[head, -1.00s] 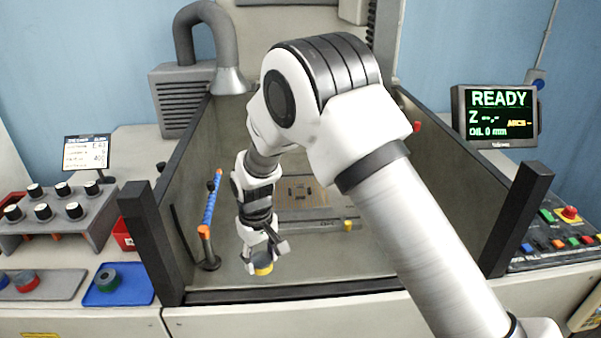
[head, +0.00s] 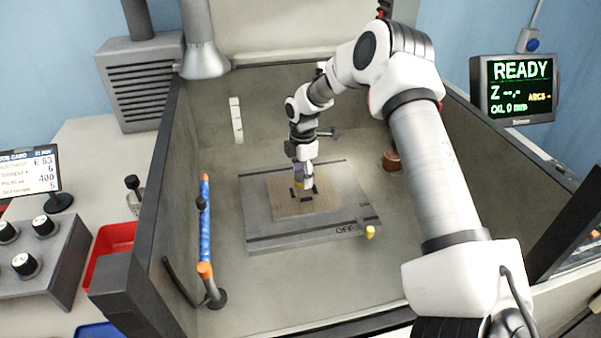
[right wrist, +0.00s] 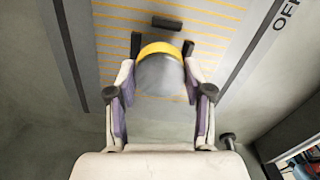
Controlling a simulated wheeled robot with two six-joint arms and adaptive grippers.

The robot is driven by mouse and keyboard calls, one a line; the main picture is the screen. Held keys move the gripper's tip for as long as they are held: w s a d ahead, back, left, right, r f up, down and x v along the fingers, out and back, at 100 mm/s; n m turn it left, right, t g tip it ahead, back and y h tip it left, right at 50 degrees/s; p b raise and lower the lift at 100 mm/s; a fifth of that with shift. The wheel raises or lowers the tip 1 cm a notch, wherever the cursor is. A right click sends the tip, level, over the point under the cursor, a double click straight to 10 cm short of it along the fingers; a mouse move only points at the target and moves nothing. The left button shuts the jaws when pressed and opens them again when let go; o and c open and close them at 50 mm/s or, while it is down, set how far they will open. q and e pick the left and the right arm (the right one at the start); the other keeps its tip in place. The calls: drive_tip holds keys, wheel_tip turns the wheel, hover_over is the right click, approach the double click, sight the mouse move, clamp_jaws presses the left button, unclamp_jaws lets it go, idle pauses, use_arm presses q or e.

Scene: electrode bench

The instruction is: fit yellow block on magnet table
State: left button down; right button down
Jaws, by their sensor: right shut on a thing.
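My right gripper (head: 301,180) is over the magnet table (head: 262,222), a grey plate with a yellow-lined middle and "OFF" on its front. It is shut on the yellow block (right wrist: 160,50), a round grey piece with a yellow band, which shows between the fingers in the right wrist view. A dark bar (right wrist: 167,22) lies just past the block, and short dark pieces stand by both fingertips. Whether the block touches the table I cannot tell. In the head view the fingers mostly hide it. My left gripper is not in view.
The table sits in a walled tank. A blue hose with orange ends (head: 206,235) stands to the left, a yellow knob (head: 370,232) at the table's front right corner, and a brown round thing (head: 391,160) behind right. The tank floor in front is clear.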

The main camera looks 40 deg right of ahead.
drive_tip(key=shift+s+f+b, duration=0.1)
drive_tip(key=shift+f+b, duration=0.55)
drive_tip(key=shift+f, duration=0.25)
drive_tip(key=shift+r, duration=0.25)
drive_tip(key=shift+p, duration=0.3)
drive_tip(key=shift+r, duration=0.1)
drive_tip(key=shift+p, duration=0.3)
drive_tip(key=shift+p, duration=0.45)
drive_tip(key=shift+f, duration=0.5)
drive_tip(key=shift+f+b, duration=0.35)
drive_tip(key=shift+b, duration=0.05)
drive_tip(key=shift+f, duration=0.1)
